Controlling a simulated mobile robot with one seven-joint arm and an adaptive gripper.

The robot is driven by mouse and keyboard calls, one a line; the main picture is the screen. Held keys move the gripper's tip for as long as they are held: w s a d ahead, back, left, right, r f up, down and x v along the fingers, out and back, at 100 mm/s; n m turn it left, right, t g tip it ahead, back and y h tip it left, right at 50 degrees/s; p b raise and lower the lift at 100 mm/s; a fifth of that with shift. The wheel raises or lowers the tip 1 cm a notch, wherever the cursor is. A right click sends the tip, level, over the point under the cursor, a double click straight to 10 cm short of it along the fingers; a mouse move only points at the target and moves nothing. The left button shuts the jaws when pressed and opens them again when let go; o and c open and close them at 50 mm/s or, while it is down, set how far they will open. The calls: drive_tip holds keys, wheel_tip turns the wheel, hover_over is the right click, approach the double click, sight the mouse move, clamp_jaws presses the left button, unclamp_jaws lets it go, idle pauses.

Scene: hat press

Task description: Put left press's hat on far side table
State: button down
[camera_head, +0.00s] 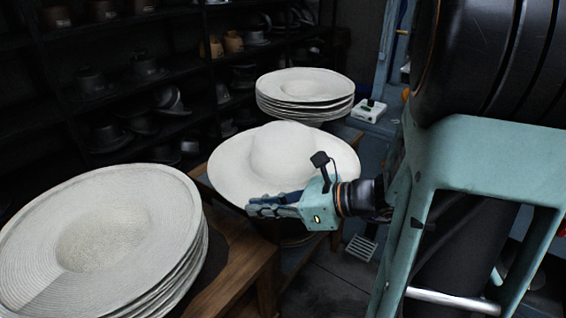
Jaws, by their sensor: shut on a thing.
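A white hat (283,152) with a domed crown and a wide brim is in the middle of the view, tilted slightly toward me. My gripper (260,206) is at the near edge of its brim and is shut on it. The fingers overlap the brim's lower edge, and the exact contact is hard to see. What lies directly under the hat is mostly hidden. A wooden table (236,262) is at the lower left, with its edge running back toward the hat.
A stack of white hats (95,225) fills the near left. Another stack (305,86) stands behind the held hat. Dark shelves (130,75) with more hats line the back. A teal frame (480,150) closes off the right. A floor grate (361,247) lies right of the table.

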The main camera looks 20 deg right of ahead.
sight(241, 197)
drive_tip(key=w+a+f, duration=0.1)
drive_tip(key=w, duration=0.1)
drive_tip(key=w+a+f+b, duration=0.1)
drive_tip(key=w, duration=0.1)
drive_tip(key=w+f, duration=0.2)
drive_tip(key=w, duration=0.1)
drive_tip(key=shift+w+a, duration=0.1)
drive_tip(key=shift+a, duration=0.3)
drive_tip(key=w+f, duration=0.1)
drive_tip(key=w+a+f+b, duration=0.1)
drive_tip(key=w+f, duration=0.3)
drive_tip(key=shift+a+b, duration=0.35)
drive_tip(key=shift+w+a+f, duration=0.1)
drive_tip(key=shift+w+f, duration=0.25)
drive_tip(key=shift+f, duration=0.15)
drive_tip(key=shift+w+f+b, duration=0.1)
drive_tip(key=shift+f+b, duration=0.35)
drive_tip(key=shift+f, duration=1.1)
drive_tip(key=shift+f, duration=0.2)
drive_tip(key=c, duration=2.1)
unclamp_jaws()
drive_tip(key=shift+r, duration=0.15)
